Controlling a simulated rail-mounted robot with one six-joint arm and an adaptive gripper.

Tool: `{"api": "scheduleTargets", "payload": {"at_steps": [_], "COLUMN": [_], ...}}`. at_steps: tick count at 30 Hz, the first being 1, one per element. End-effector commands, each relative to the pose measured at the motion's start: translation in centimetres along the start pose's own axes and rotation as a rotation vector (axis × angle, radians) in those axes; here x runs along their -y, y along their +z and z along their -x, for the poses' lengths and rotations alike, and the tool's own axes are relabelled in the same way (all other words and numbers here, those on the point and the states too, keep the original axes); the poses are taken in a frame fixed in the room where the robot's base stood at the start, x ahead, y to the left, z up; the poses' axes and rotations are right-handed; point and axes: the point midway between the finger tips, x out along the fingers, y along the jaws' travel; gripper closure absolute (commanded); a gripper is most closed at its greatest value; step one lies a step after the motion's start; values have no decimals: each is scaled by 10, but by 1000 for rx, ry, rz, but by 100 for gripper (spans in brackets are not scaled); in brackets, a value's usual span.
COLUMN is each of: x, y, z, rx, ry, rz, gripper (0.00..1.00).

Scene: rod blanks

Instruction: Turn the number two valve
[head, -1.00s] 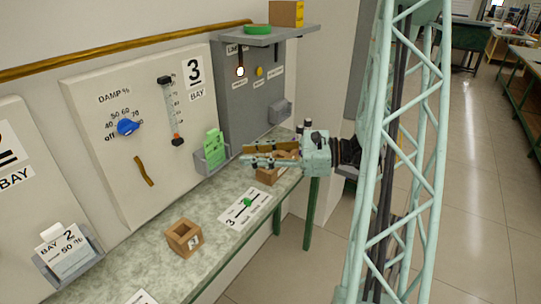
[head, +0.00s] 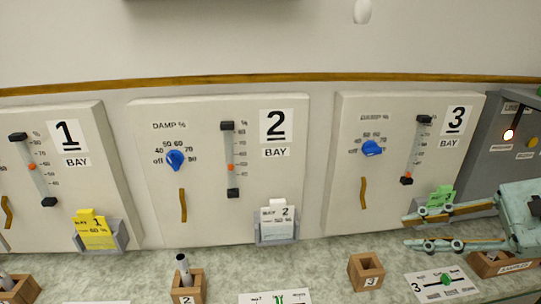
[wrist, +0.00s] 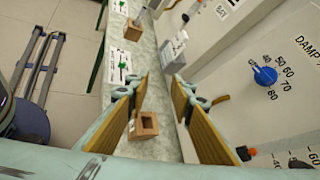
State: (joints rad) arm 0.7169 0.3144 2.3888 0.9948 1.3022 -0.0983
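The bay 2 panel (head: 228,110) stands mid-left on the wall. Its blue valve knob (head: 175,160) sits under a "DAMP %" dial marked from off to 80; I cannot tell its exact setting. A white card (head: 277,218) marked 2 sits in a grey holder below, its percentage small. My gripper (head: 410,231) is at the far right, in front of the bay 3 panel's lower right, well away from the bay 2 knob. Its fingers are apart and empty. In the wrist view my gripper (wrist: 160,88) is open over the counter, with a blue knob (wrist: 265,76) to its right.
The bay 1 panel (head: 70,110) is left and the bay 3 panel (head: 395,105) right, with its own blue knob (head: 372,148). Wooden blocks, one with a rod (head: 184,268), and printed cards lie on the counter (head: 225,275). A brass pipe (head: 330,77) runs above.

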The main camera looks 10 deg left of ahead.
Motion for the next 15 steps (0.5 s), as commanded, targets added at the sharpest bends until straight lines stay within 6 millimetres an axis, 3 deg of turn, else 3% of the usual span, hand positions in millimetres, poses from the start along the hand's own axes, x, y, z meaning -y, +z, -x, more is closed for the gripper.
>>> {"api": "scheduleTargets", "payload": {"at_steps": [15], "x": [-52], "y": [65], "z": [-24], "rx": [-106], "ry": [290], "rz": [287], "gripper": [78]}}
